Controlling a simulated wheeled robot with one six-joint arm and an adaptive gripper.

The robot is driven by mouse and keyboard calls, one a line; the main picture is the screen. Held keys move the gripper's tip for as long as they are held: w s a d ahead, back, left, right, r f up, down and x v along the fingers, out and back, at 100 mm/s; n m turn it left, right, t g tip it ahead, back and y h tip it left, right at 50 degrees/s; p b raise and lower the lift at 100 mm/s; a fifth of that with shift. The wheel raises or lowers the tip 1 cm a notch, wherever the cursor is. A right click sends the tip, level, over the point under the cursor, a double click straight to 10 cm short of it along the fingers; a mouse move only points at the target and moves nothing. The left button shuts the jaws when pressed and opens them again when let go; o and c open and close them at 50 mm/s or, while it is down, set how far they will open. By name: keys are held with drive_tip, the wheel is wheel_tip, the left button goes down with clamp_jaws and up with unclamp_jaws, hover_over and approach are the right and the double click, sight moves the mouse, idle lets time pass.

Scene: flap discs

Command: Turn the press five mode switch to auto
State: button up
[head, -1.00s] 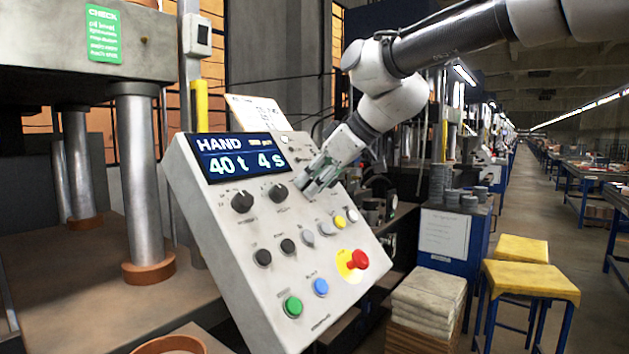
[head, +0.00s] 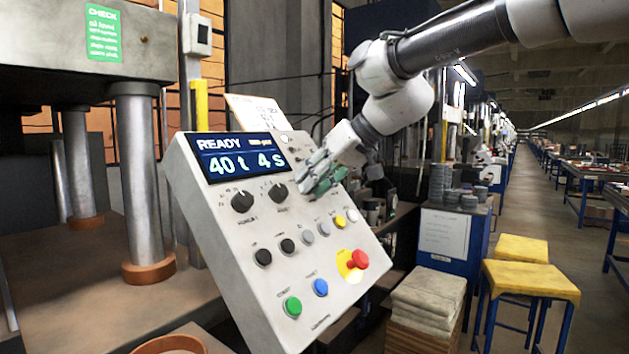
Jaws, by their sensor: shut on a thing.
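The tilted grey press control panel (head: 225,265) stands in the middle of the head view. Its display (head: 240,157) reads READY, 40 t and 4 s. My gripper (head: 309,186) is at the panel's upper right, its fingers down against the face and shut on the mode switch. The fingers hide that switch, so I cannot see which way its pointer faces. Two black rotary knobs sit to the left of my gripper, a left one (head: 242,201) and a nearer one (head: 278,192).
Below are small buttons, a red mushroom button (head: 358,260), a blue button (head: 320,287) and a green button (head: 292,307). A paper sheet (head: 258,112) stands behind the panel. Yellow-topped stools (head: 532,279) and a stack of pads (head: 428,291) are to the right.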

drive_tip(key=shift+m, duration=1)
drive_tip(key=o, duration=1.1)
drive_tip(key=shift+c, duration=0.2)
drive_tip(key=shift+d, duration=0.15)
drive_tip(key=v, duration=1.2)
